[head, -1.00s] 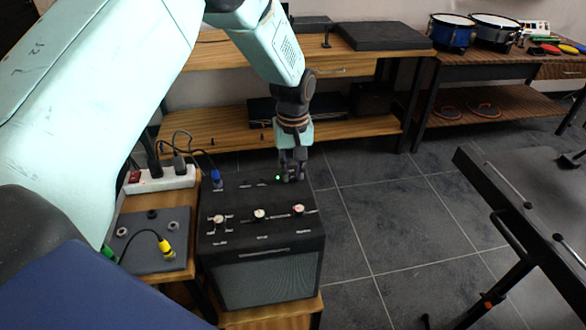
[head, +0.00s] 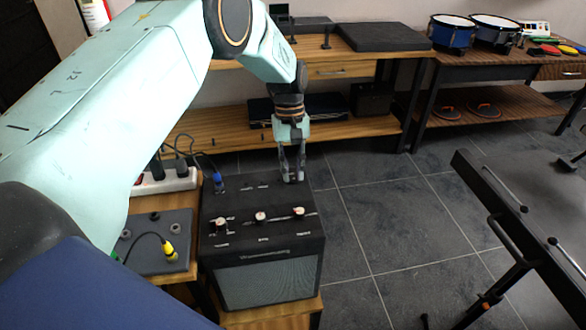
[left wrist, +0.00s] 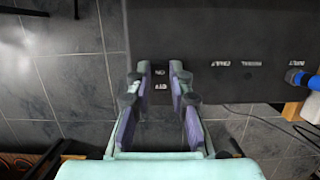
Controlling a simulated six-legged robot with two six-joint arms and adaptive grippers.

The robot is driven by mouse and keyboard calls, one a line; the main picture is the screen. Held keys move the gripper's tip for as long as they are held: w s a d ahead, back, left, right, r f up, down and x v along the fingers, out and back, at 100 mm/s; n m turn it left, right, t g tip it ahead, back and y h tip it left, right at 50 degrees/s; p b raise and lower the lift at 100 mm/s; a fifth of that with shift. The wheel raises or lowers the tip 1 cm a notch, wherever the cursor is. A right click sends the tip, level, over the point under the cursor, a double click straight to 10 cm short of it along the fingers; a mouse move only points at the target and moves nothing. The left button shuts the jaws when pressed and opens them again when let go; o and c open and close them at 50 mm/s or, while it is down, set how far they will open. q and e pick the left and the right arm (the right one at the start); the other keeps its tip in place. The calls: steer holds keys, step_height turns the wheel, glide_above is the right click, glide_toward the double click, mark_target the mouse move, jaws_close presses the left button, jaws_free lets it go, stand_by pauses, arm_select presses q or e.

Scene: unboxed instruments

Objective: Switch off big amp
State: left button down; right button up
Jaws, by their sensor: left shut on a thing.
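The big amp (head: 232,243) is a black box with a grille front and several knobs (head: 260,217) along its top front. It also fills the upper right of the left wrist view (left wrist: 225,35). My left gripper (head: 292,177) points down at the back right of the amp's top. In the left wrist view its fingers (left wrist: 160,84) stand on both sides of the ON and OFF labels, at the amp's edge. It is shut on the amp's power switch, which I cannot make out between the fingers. No green light shows on the amp top. My right gripper is not in view.
A blue plug (head: 218,182) with a cable stands in the amp's top. A white power strip (head: 170,181) and a grey pedal board (head: 160,255) are to the left. A wooden shelf (head: 215,128) stands behind.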

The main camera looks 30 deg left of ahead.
arm_select(q)
steer(key=shift+s+f, duration=0.15)
steer(key=c, duration=1.6)
jaws_free()
steer(key=o, duration=0.4)
steer(key=shift+w, duration=0.2)
steer(key=v, duration=1.2)
